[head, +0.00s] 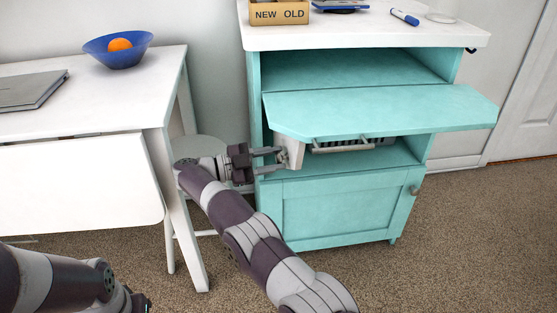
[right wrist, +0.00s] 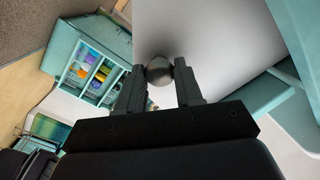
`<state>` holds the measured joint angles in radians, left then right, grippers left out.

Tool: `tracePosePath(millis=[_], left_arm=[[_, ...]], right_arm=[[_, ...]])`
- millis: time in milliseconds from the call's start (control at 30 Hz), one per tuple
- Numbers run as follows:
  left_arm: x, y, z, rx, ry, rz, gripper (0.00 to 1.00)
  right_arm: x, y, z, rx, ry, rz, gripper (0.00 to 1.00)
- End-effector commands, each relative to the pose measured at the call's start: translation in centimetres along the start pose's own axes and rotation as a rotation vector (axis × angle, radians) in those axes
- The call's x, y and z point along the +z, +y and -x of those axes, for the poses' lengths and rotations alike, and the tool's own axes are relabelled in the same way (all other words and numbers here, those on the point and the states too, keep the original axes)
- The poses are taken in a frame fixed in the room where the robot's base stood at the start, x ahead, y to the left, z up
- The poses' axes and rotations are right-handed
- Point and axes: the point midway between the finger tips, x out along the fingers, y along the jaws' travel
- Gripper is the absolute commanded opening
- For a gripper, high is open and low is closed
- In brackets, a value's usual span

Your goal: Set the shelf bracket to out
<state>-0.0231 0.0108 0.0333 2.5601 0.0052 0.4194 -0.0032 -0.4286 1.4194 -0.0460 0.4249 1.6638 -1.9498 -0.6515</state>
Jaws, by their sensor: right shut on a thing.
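The shelf bracket (head: 293,152) is a pale grey panel under the left part of the teal flap shelf (head: 385,108) of the teal cabinet. In the right wrist view the bracket (right wrist: 225,40) is a broad pale surface with a dark round knob (right wrist: 159,71). My right gripper (head: 268,160) reaches in from the left and is shut on this knob; its fingers (right wrist: 160,88) sit on both sides of it. The flap shelf stands out from the cabinet front. My left arm shows at the lower left, but its gripper is not in view.
A white table (head: 100,108) with a blue bowl (head: 118,50) and a laptop (head: 30,90) stands at the left. A round stool (head: 198,146) is behind my right arm. A grey rack (head: 345,145) sits under the flap. Carpet in front of the cabinet is clear.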

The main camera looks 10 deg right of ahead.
Motion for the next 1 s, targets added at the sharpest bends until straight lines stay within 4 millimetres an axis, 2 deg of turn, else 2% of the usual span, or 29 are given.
tracePosePath(millis=[567,600,667,700,1000], left_arm=[[0.02,0.0,-0.24,0.0,0.0,0.0,0.22],[0.02,0.0,-0.24,0.0,0.0,0.0,0.22],[0.02,0.0,-0.24,0.0,0.0,0.0,0.22],[0.03,0.0,-0.24,0.0,0.0,0.0,0.22],[0.02,0.0,-0.22,0.0,0.0,0.0,0.22]], right_arm=[[0.04,0.18,0.37,0.009,0.007,0.004,0.0],[0.03,0.18,0.37,0.009,0.007,0.004,0.39],[0.03,0.17,0.37,0.008,0.007,0.004,0.58],[0.02,0.16,0.38,0.008,0.007,0.003,0.61],[-0.03,0.09,0.39,0.007,0.006,0.001,0.61]])
